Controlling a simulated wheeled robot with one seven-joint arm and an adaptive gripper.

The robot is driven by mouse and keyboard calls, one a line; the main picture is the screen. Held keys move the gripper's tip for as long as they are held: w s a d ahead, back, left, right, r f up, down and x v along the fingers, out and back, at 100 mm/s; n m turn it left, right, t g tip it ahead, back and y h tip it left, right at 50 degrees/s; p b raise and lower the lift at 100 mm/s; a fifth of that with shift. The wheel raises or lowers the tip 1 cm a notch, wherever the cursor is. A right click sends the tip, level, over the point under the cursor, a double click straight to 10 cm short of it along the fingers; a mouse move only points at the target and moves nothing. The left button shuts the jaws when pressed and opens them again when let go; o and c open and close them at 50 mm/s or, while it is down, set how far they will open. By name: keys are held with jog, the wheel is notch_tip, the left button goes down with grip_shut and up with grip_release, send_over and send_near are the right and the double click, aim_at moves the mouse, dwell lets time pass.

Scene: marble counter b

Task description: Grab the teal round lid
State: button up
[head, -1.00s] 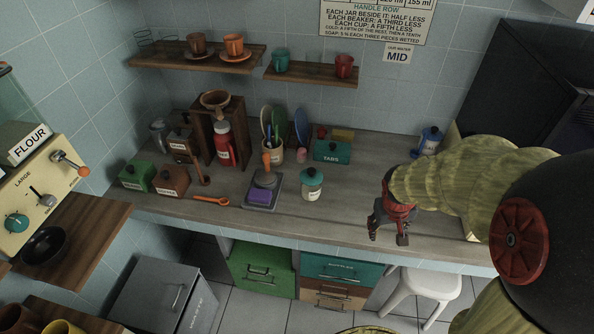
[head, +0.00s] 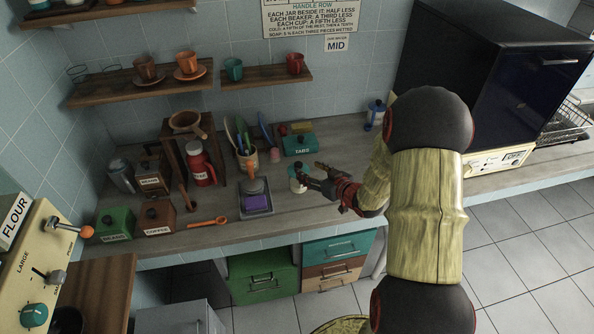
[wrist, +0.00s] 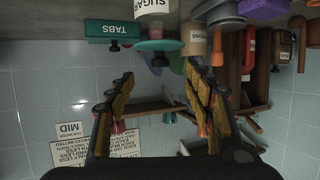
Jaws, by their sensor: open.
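The teal round lid (head: 293,168) sits on a white jar (head: 297,184) on the counter. In the wrist view, which is upside down, the lid (wrist: 158,45) shows as a wide teal disc with a dark knob, on the jar labelled SUGAR (wrist: 154,8). My gripper (head: 313,176) is just right of the jar, reaching left toward the lid. In the wrist view my two fingers (wrist: 158,76) are spread apart and empty, with the lid beyond the gap between their tips. The fingers partly overlap the jar in the head view, so I cannot tell whether they touch it.
A teal TABS box (head: 299,144) stands behind the jar. A purple sponge-like block (head: 257,202) on a grey scale and a utensil crock (head: 247,160) stand to its left. A wall shelf (head: 267,77) with cups hangs above. Counter at front right is clear.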

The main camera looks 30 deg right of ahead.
aim_at(299, 165)
jog(key=b+x, duration=0.2)
jog(key=x, duration=0.5)
jog(key=shift+a+f, duration=0.1)
jog(key=shift+w, duration=0.35)
jog(key=c, duration=0.3)
jog(key=shift+s+f, duration=0.1)
jog(key=shift+f, duration=0.05)
grip_shut()
